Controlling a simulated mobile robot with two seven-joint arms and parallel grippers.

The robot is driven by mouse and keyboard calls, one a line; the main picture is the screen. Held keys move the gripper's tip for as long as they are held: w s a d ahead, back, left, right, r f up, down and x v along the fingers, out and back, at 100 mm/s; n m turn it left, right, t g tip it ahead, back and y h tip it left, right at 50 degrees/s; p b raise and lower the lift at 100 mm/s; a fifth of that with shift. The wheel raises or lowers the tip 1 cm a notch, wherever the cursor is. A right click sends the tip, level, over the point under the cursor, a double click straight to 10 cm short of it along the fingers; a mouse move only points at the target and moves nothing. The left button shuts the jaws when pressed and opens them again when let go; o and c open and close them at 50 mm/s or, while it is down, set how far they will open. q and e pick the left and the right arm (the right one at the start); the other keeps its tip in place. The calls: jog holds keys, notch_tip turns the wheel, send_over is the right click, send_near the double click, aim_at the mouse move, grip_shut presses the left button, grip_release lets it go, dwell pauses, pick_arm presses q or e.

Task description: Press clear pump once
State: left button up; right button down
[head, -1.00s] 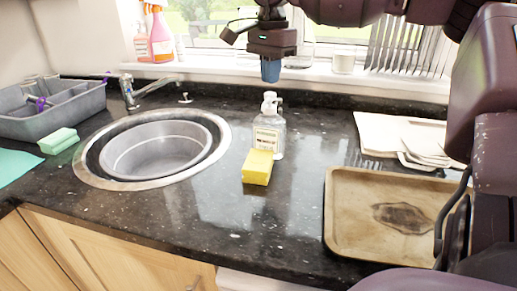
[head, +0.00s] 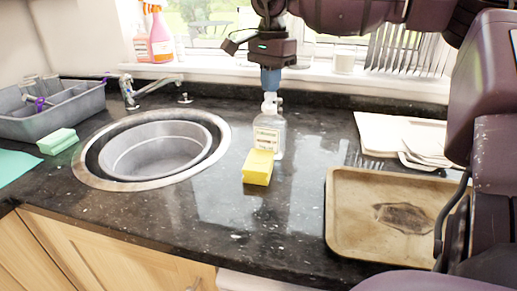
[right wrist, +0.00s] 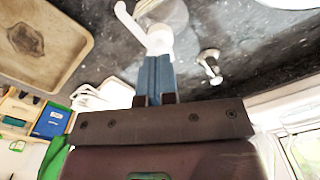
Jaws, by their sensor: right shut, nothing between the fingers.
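The clear pump bottle (head: 267,138) stands upright on the dark counter, with a white pump head and a pale label. My right gripper (head: 271,88) points straight down, directly above the pump head, its blue fingers shut and empty. The fingertips touch or almost touch the top of the pump; I cannot tell which. In the right wrist view, the shut blue fingers (right wrist: 157,60) end at the white pump head (right wrist: 157,40), which hides part of the bottle. My left gripper is not in view.
A yellow sponge (head: 258,167) sits right in front of the bottle. The sink (head: 82,168) is to the left, and a worn tray (head: 345,222) is to the right. The window sill (head: 315,80) runs behind the gripper.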

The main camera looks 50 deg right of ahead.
jog(key=shift+f, duration=0.9)
jog(key=shift+r, duration=1.85)
jog(key=shift+r, duration=0.55)
notch_tip(320, 180, up, 5)
jog(key=shift+f, duration=0.1)
